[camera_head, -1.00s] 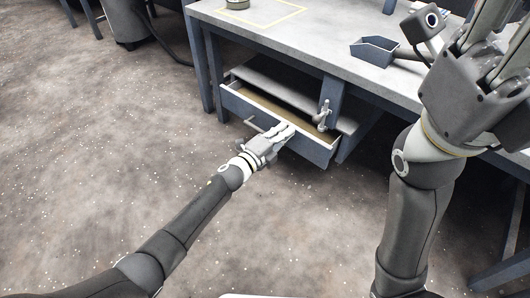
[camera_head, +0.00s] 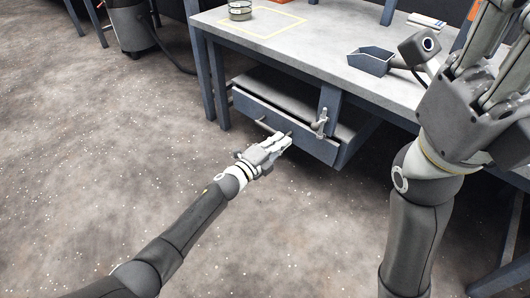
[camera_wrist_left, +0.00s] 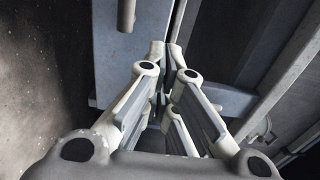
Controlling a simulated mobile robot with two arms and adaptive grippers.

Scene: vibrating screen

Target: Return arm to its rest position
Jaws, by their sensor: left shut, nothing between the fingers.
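My left gripper (camera_head: 284,139) is shut and empty, just in front of the blue-grey drawer front (camera_head: 307,143) under the bench. In the left wrist view its fingertips (camera_wrist_left: 166,50) come together close to the drawer front (camera_wrist_left: 130,69); I cannot tell whether they touch it. The drawer looks nearly or fully pushed in, and its inside is hidden. A drawer handle (camera_head: 262,119) sticks out left of the gripper. My right gripper (camera_head: 492,75) is raised at the upper right, partly cut off by the picture edge; its opening is unclear.
The grey workbench (camera_head: 300,45) carries a stack of round sieves (camera_head: 240,10), a blue-grey scoop (camera_head: 371,59) and a yellow marked square. A small clamp-like fitting (camera_head: 319,122) sits by the bench leg.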

